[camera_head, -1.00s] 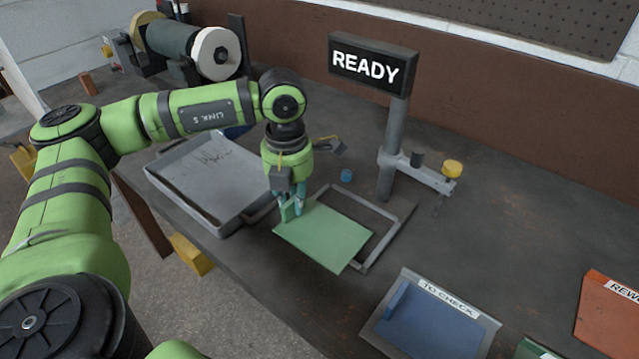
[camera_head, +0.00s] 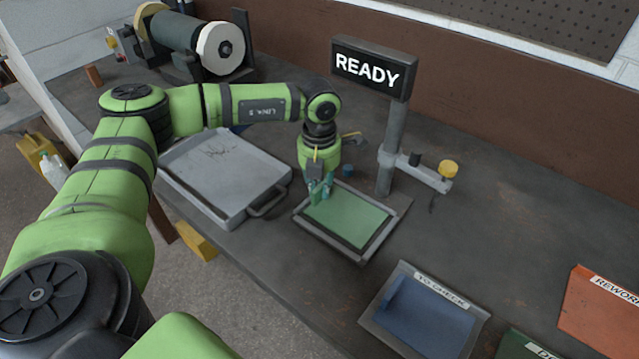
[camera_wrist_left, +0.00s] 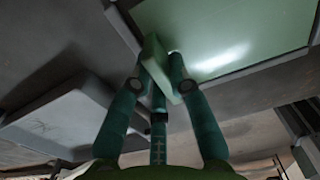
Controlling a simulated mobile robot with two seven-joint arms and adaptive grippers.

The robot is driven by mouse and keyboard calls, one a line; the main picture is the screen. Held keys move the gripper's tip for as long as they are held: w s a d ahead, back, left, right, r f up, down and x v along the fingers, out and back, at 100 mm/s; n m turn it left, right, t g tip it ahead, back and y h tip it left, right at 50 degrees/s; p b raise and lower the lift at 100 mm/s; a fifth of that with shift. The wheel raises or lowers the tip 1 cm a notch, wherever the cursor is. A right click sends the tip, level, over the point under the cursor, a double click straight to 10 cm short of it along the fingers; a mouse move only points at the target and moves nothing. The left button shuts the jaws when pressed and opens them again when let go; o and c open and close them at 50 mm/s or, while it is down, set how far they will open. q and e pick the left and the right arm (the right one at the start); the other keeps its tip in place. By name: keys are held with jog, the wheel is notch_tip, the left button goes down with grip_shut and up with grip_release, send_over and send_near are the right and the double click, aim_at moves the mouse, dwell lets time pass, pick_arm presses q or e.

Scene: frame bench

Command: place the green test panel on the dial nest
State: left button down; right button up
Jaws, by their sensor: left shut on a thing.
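The green test panel (camera_head: 348,218) lies flat within the outline of the dial nest (camera_head: 331,242), a grey rectangular frame under the READY display. Whether the panel touches the nest floor or hovers just above it, I cannot tell. My left gripper (camera_head: 319,190) is at the panel's left edge, shut on its raised green grip. In the left wrist view the fingers (camera_wrist_left: 161,75) pinch this grip, and the panel (camera_wrist_left: 225,35) extends up and right. My right gripper is not in view.
The READY display (camera_head: 367,68) stands on a grey post with a side arm and yellow knob (camera_head: 448,169). A grey tray (camera_head: 207,203) is to the left. A blue TO CHECK tray (camera_head: 379,327) and an orange REWORK tray (camera_head: 596,318) are at front right.

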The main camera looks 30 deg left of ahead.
pick_arm(q)
jog(key=c, duration=1.6)
grip_release()
jog(key=shift+f, duration=0.2)
jog(key=o, duration=0.4)
jog(key=shift+r, duration=0.1)
jog(key=shift+r, duration=0.15)
notch_tip(320, 180, up, 7)
jog(key=shift+f+b, duration=0.1)
jog(key=shift+b, duration=1)
jog(key=shift+r, duration=0.4)
